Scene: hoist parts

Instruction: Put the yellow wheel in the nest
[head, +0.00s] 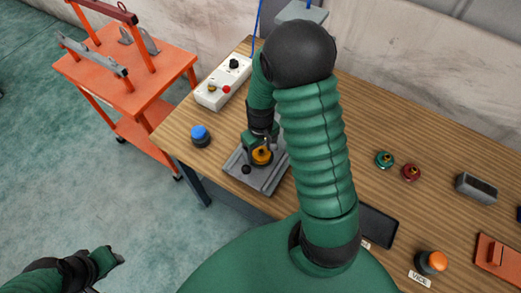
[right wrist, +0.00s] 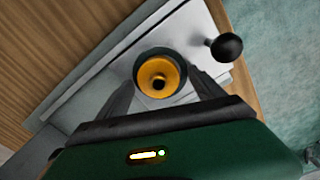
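The yellow wheel (head: 262,156) is on the grey metal fixture (head: 241,169) near the table's front edge. In the right wrist view the yellow wheel (right wrist: 159,78) lies within a dark round rim (right wrist: 141,66), which looks like the nest. I cannot tell how deep it sits. My right gripper (head: 260,143) is above the fixture. In the right wrist view its fingers (right wrist: 161,76) are spread on either side of the rim, with no clear grip on the yellow wheel. My left gripper (head: 112,259) is off the table at lower left; its opening is unclear.
A black knob (right wrist: 227,46) stands on the fixture beside the wheel. A blue button (head: 200,134) and a white control box (head: 223,84) are to the left. Green (head: 384,159) and red (head: 411,172) wheels lie right. An orange cart (head: 128,75) stands beyond the table.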

